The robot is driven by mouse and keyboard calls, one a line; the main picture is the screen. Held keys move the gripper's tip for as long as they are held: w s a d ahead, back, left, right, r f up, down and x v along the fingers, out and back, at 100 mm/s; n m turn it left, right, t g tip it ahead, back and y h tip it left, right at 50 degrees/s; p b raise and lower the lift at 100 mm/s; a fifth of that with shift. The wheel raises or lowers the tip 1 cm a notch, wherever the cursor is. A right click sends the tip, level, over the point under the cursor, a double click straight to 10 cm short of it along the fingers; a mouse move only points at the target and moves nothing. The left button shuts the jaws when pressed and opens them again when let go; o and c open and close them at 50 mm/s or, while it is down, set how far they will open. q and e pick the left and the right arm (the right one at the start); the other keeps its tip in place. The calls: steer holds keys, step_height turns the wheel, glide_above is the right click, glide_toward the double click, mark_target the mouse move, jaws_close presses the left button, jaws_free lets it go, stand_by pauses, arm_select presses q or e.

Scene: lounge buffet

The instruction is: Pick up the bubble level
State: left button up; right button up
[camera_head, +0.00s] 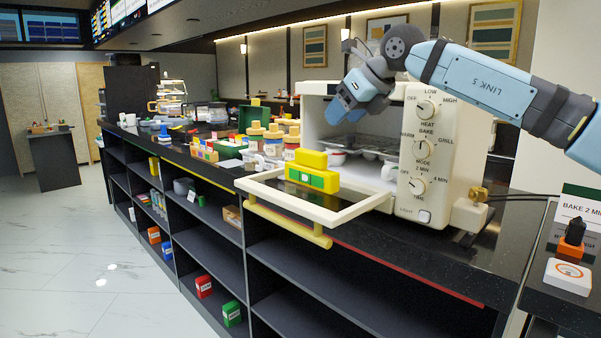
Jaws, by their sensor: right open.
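A yellow and green block, which looks like the bubble level (312,179), rests on the lowered door (354,213) of a white toaster oven (440,140). A smaller yellow piece sits on its top; I cannot tell whether it is part of it. My right gripper (338,116) is open and empty, above and to the right of the block, in front of the oven's upper opening. It points down and to the left and is clear of the block. My left gripper is not in view.
A tray of cups (370,147) stands inside the oven. Bottles with tan lids (273,140) and a green box (257,117) crowd the counter to the left. Open shelves (205,246) lie below. An orange and white box (568,276) is at the right.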

mark_target(311, 150)
steer(key=x, duration=1.3)
steer(key=shift+f, duration=0.1)
jaws_close()
